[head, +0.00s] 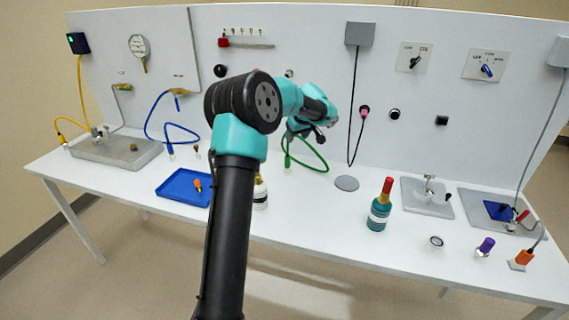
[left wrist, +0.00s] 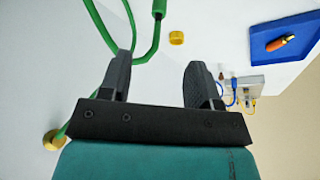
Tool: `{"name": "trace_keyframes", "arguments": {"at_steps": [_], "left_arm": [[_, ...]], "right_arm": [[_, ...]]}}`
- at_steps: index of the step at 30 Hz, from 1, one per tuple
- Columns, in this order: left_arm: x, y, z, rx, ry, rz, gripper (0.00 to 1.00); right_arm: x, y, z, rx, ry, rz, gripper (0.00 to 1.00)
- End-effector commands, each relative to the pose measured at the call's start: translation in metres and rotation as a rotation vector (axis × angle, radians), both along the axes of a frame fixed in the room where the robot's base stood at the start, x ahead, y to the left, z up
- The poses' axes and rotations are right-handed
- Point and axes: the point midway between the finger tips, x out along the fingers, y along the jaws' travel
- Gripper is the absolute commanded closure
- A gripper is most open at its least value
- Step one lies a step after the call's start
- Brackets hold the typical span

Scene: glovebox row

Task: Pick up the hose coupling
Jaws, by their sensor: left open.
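A green hose (head: 320,160) hangs from the back panel and loops over the table. In the left wrist view the green hose (left wrist: 153,45) curves past my fingers and ends in a thicker green end piece (left wrist: 159,8) at the top edge, which may be the hose coupling. My left gripper (left wrist: 157,72) is open with nothing between its fingers. The end piece lies beyond the fingertips, apart from them. In the head view my left gripper (head: 312,134) is in front of the panel, above the hose, and partly hides it. My right gripper is not in view.
A blue tray (head: 172,189) holds an orange-tipped item (head: 198,185). A white bottle (head: 260,193) stands behind my arm. A green bottle (head: 380,206) and a grey disc (head: 346,183) are to the right. Blue (head: 150,117) and yellow (head: 80,90) hoses hang left.

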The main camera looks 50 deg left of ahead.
Motion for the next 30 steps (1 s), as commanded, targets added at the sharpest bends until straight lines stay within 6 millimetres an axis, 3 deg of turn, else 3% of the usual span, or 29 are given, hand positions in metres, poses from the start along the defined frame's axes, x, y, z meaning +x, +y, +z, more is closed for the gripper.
{"name": "trace_keyframes", "arguments": {"at_steps": [10, 30], "left_arm": [[0.002, 0.004, -0.013, -0.002, 0.002, -0.003, 0.43], [0.012, 0.046, -0.108, -0.001, 0.000, -0.004, 0.43]], "right_arm": [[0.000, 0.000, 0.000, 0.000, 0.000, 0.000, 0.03], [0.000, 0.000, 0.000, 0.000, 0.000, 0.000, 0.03]]}}
